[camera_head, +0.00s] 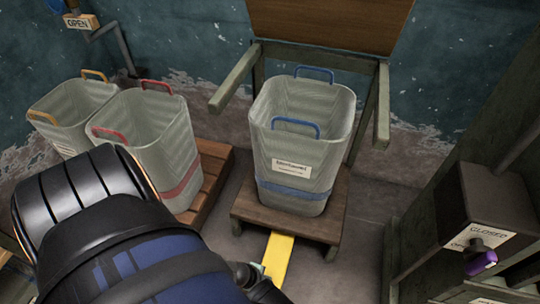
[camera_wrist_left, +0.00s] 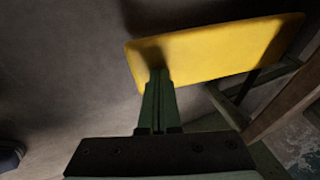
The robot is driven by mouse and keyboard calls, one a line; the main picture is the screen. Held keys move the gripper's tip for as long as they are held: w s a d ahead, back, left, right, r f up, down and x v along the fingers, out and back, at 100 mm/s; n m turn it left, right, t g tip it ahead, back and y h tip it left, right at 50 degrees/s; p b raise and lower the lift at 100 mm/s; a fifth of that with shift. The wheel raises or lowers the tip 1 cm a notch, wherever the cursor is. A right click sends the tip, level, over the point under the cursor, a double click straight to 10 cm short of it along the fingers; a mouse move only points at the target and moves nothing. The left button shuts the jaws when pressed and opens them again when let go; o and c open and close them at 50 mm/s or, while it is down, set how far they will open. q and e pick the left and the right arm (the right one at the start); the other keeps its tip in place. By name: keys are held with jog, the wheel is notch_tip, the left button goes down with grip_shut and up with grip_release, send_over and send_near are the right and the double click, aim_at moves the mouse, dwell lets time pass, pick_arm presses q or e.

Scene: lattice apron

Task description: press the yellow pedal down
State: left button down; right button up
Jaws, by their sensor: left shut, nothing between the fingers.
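The yellow pedal (camera_head: 279,254) is a flat bar sticking out from under the front of a low wooden stand (camera_head: 250,216). It shows as a wide yellow plate in the left wrist view (camera_wrist_left: 225,50). My left gripper (camera_head: 259,267) is at the pedal's left edge in the head view, its arm coming in from the lower left. In the left wrist view its green fingers (camera_wrist_left: 158,76) are shut together and empty, their tips overlapping the pedal's near edge. I cannot tell whether they touch it. My right gripper is not in view.
A blue-handled bin (camera_head: 300,140) stands on the wooden stand. A box with a purple knob (camera_head: 480,262) is at right. Floor right of the pedal is clear.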

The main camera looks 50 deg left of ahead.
pick_arm(q)
jog(key=shift+f, duration=0.45)
jog(key=shift+f+b, duration=0.45)
jog(key=shift+f, duration=0.45)
jog(key=shift+a+f, duration=0.1)
